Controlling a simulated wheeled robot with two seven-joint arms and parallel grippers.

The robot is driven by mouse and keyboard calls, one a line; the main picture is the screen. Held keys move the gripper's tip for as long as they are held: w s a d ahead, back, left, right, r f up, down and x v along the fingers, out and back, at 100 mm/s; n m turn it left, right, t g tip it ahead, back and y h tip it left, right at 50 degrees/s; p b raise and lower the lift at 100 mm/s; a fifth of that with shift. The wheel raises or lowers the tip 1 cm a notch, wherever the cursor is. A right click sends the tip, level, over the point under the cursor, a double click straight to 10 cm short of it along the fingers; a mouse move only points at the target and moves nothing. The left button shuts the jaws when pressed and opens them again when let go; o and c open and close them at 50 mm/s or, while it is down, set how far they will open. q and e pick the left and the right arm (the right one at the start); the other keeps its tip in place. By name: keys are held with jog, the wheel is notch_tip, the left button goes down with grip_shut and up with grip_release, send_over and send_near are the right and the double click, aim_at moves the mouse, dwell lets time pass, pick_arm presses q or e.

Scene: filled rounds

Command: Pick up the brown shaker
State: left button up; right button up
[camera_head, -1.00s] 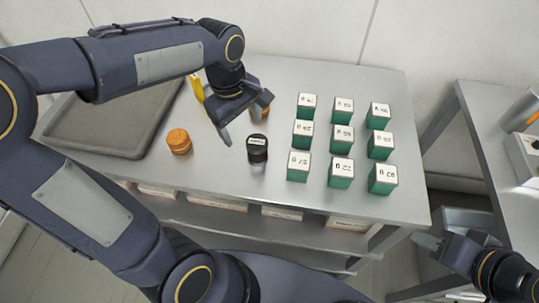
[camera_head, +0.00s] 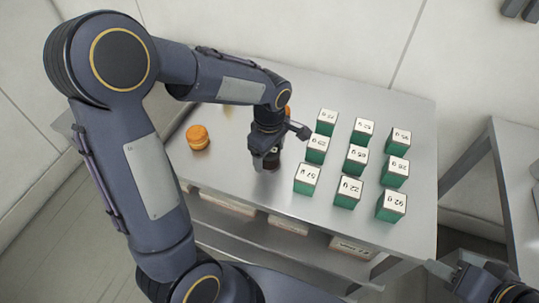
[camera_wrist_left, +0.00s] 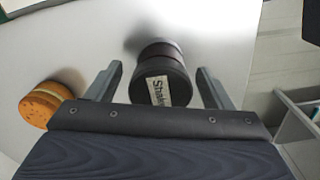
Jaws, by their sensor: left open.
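The brown shaker, with a dark lid and a white "Shaker" label, stands on the metal table; in the left wrist view the shaker (camera_wrist_left: 162,80) sits between the two fingers, with a gap visible on each side. In the head view the shaker (camera_head: 271,161) is mostly covered by my left gripper (camera_head: 268,148), which reaches down over it. My left gripper (camera_wrist_left: 160,68) is open around the shaker and does not grip it. My right gripper (camera_head: 455,270) is at the lower right, away from the table, only partly shown.
Several green boxes with white labelled tops (camera_head: 347,192) stand in rows close on the right. Another orange item (camera_head: 288,110) is partly hidden behind my left arm.

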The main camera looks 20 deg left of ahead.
pick_arm(q)
jog(key=shift+c, duration=0.4)
jog(key=c, duration=1)
jog(key=shift+c, duration=0.2)
jog(key=shift+r, duration=0.1)
